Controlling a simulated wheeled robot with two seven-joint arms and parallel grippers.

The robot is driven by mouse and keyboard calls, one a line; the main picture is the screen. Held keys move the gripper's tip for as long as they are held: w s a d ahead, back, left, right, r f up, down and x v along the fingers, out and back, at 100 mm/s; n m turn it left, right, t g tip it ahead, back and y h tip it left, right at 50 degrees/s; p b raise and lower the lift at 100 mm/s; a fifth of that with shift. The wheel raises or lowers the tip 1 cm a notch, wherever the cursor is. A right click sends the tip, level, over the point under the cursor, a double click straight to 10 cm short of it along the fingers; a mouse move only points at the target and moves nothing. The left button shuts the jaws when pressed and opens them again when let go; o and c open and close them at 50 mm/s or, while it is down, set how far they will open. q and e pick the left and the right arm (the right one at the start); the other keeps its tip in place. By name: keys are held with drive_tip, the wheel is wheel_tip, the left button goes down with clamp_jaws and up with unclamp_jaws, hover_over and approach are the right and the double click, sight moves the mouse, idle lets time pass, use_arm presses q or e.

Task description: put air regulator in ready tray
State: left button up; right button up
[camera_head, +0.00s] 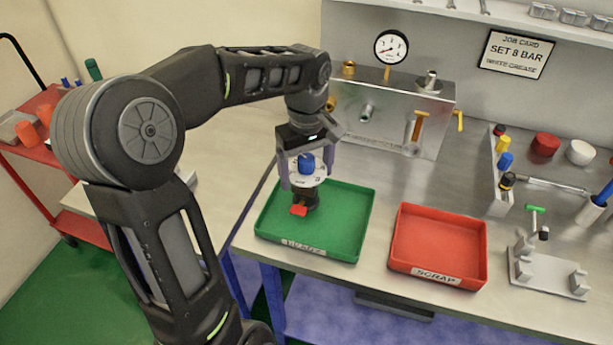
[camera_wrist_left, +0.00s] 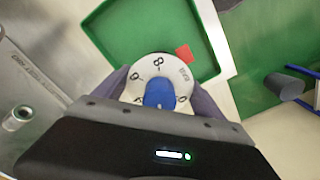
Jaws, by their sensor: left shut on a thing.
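The air regulator (camera_head: 308,180) has a white dial with numbers, a blue knob on top, a dark lower body and a red tab. My left gripper (camera_head: 305,175) is shut on it and holds it upright over the green ready tray (camera_head: 345,230). I cannot tell if its bottom touches the tray floor. In the left wrist view the regulator (camera_wrist_left: 155,80) sits between the fingers, with the green tray (camera_wrist_left: 125,25) behind it and the red tab beside the dial. My right gripper is not in view.
A red scrap tray (camera_head: 440,245) stands empty to the right of the green tray. A metal test block with a gauge (camera_head: 391,46) stands behind. A metal fixture (camera_head: 548,272), a wrench and several coloured caps lie at the right. A red cart (camera_head: 40,150) stands at far left.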

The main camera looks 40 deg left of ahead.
use_arm(q)
wheel_tip(320, 180, down, 2)
drive_tip(key=shift+f, duration=0.2)
drive_tip(key=o, duration=1.6)
